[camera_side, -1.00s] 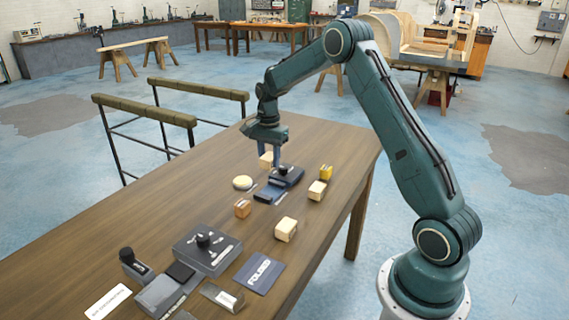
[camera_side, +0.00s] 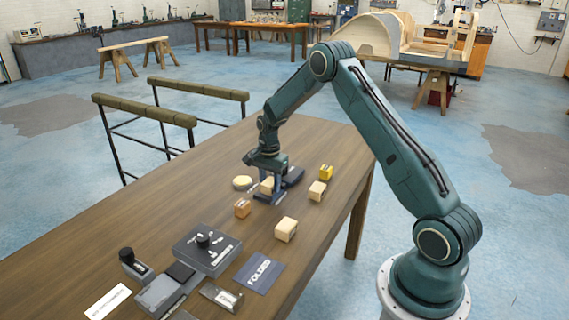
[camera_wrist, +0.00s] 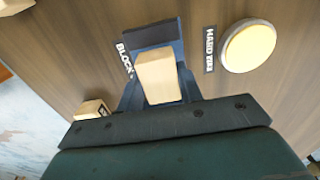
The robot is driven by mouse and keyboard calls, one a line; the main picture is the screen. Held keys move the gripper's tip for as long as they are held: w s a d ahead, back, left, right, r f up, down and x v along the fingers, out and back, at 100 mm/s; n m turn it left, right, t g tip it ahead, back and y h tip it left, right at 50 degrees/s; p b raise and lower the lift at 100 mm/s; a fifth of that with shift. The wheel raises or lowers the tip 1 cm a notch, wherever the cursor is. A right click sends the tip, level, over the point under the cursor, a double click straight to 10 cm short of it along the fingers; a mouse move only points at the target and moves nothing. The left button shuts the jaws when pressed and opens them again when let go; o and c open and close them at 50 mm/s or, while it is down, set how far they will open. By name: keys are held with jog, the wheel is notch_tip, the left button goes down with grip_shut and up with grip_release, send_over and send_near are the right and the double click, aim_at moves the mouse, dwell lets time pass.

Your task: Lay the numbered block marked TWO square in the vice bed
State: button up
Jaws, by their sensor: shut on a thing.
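My gripper (camera_side: 267,188) is shut on a pale wooden block (camera_side: 266,185). In the wrist view the block (camera_wrist: 158,76) sits between the two fingers, with no number readable on its visible faces.
A round cream disc (camera_side: 242,182) lies left of the gripper, beside a "HARD WAX" label (camera_wrist: 210,48). An orange-brown block (camera_side: 243,208), pale blocks (camera_side: 286,229) (camera_side: 317,190) and a yellow block (camera_side: 326,172) stand around. A grey device (camera_side: 207,250) occupies the front.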

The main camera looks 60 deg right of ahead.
aim_at(270, 181)
jog(key=shift+f, duration=0.35)
jog(key=shift+f, duration=0.15)
jog(key=o, duration=1.1)
jog(key=shift+c, duration=0.2)
notch_tip(270, 181, up, 12)
jog(key=shift+r, duration=0.2)
